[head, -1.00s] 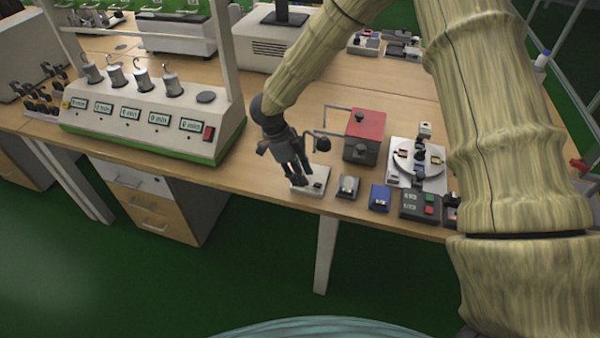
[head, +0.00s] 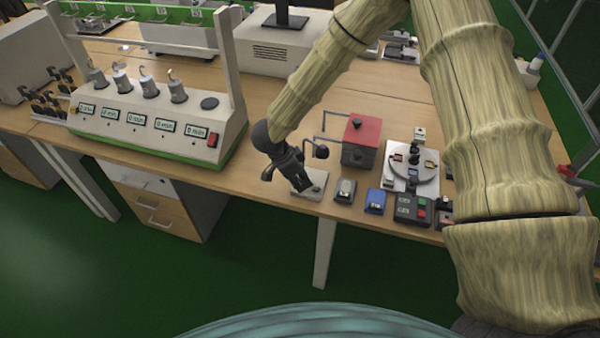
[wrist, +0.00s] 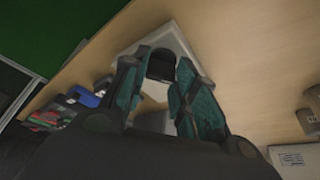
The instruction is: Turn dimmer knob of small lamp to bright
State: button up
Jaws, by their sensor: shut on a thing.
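The small lamp's white base plate (head: 319,187) lies near the front edge of the wooden bench; it also shows in the wrist view (wrist: 172,37). My gripper (head: 304,188) points down over the plate and covers its left part. In the wrist view, my gripper's teal-padded fingers (wrist: 158,78) stand on both sides of a dark knob (wrist: 160,64) on the plate and are shut on it. The knob's marking and setting cannot be made out. A dark round head on a thin arm (head: 321,152) is just behind my gripper; whether it belongs to the lamp is unclear.
A red-topped grey box (head: 361,142) stands behind right. A small grey device (head: 345,190), a blue one (head: 375,200) and a dark button box (head: 411,209) line the front edge to the right. A timer unit with weights (head: 150,125) stands left. Bare bench lies between.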

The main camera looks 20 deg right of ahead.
jog(key=n+p, duration=0.1)
jog(key=n, duration=0.1)
jog(key=n+t+p, duration=0.1)
jog(key=n+p, duration=0.1)
jog(key=shift+s+r+n+t+y, duration=0.15)
jog(key=shift+n+t+y, duration=0.15)
jog(key=shift+n+t+p, duration=0.6)
jog(key=shift+n+p, duration=0.05)
jog(key=shift+n, duration=0.85)
jog(key=shift+y, duration=0.4)
jog(key=shift+c, duration=0.2)
jog(key=o, duration=1)
jog(key=shift+o, duration=0.2)
jog(key=shift+f, duration=0.2)
